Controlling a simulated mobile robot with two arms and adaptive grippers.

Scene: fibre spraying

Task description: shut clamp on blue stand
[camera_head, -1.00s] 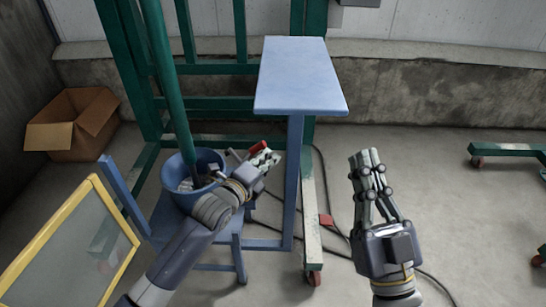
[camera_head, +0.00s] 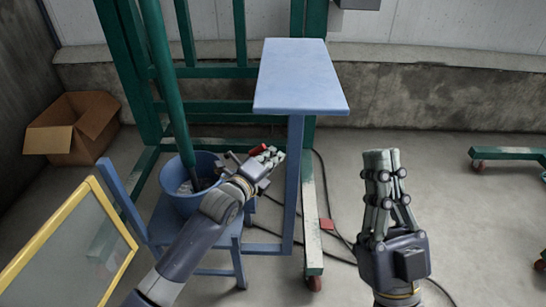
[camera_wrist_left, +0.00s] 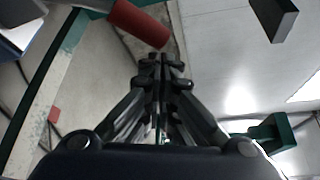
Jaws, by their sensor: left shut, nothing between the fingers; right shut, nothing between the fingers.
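The blue stand (camera_head: 298,78) has a flat slanted top on a thin post and stands in the middle of the head view. A red handle-like piece (camera_head: 257,149), probably the clamp's handle, shows left of the post. In the left wrist view a red cylinder (camera_wrist_left: 138,23) lies just beyond the fingertips, slightly left. The rest of the clamp is hidden or too small to tell. My left gripper (camera_head: 272,154) is shut and empty, beside the red piece; contact cannot be told. It also shows in the left wrist view (camera_wrist_left: 162,62). My right gripper (camera_head: 381,157) is shut and empty, right of the stand.
A blue bucket (camera_head: 186,205) sits on a blue chair (camera_head: 238,262) under my left arm. A green frame (camera_head: 215,72) stands behind. A yellow-framed panel (camera_head: 72,250) is at lower left, a cardboard box (camera_head: 75,128) at far left. Cables lie on the floor. The right floor is mostly clear.

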